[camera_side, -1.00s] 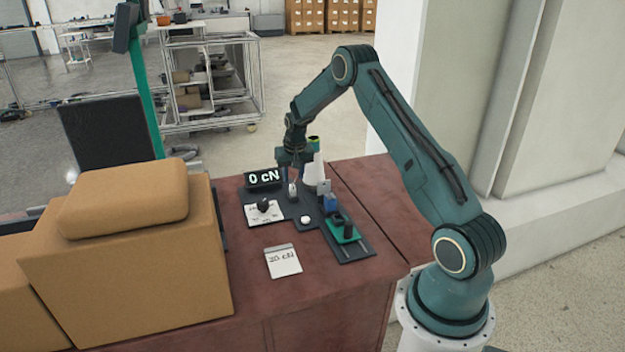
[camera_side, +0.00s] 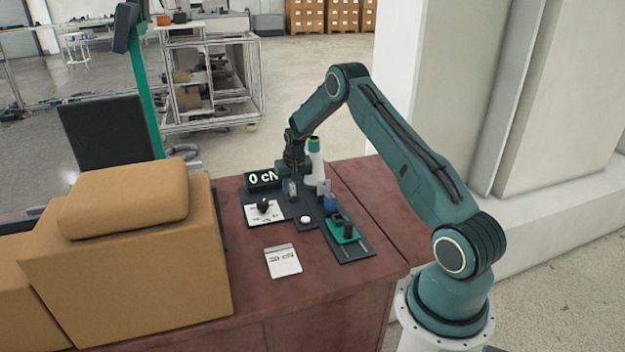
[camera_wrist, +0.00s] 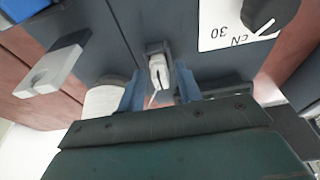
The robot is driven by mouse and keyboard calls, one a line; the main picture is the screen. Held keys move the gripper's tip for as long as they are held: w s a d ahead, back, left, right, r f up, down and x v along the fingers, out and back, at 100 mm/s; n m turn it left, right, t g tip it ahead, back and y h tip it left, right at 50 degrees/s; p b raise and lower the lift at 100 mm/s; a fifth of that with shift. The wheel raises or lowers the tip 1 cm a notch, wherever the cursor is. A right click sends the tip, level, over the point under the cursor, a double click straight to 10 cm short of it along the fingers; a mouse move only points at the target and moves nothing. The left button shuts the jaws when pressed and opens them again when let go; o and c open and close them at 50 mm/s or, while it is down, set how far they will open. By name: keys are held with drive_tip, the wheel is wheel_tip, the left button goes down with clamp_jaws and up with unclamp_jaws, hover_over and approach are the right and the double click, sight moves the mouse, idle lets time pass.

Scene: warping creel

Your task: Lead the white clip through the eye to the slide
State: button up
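The white clip (camera_wrist: 157,72) sits in a small dark holder in the wrist view, with a pale thread running from it toward my gripper. My gripper (camera_wrist: 160,88) is open, its blue fingers apart on both sides of the clip's near end, with gaps between. In the side view my gripper (camera_side: 291,190) is low over the dark board and largely hides the clip. A pale grey upright piece (camera_side: 323,187), apparently the eye, stands to its right; it also shows in the wrist view (camera_wrist: 52,70). The green slide (camera_side: 343,233) lies on its dark rail at the board's front right.
A white cone (camera_side: 315,165) stands behind my gripper. A "0 cN" display (camera_side: 263,178), a dial with a black knob (camera_side: 263,205), a white button (camera_side: 306,219) and a blue block (camera_side: 330,202) are close by. A note card (camera_side: 283,261) lies in front; cardboard boxes (camera_side: 130,260) stand left.

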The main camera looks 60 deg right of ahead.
drive_tip(key=shift+c, duration=0.4)
clamp_jaws()
drive_tip(key=shift+r, duration=0.75)
drive_tip(key=shift+r, duration=1.3)
drive_tip(key=shift+r, duration=0.1)
drive_tip(key=shift+r, duration=1.45)
drive_tip(key=shift+r, duration=0.95)
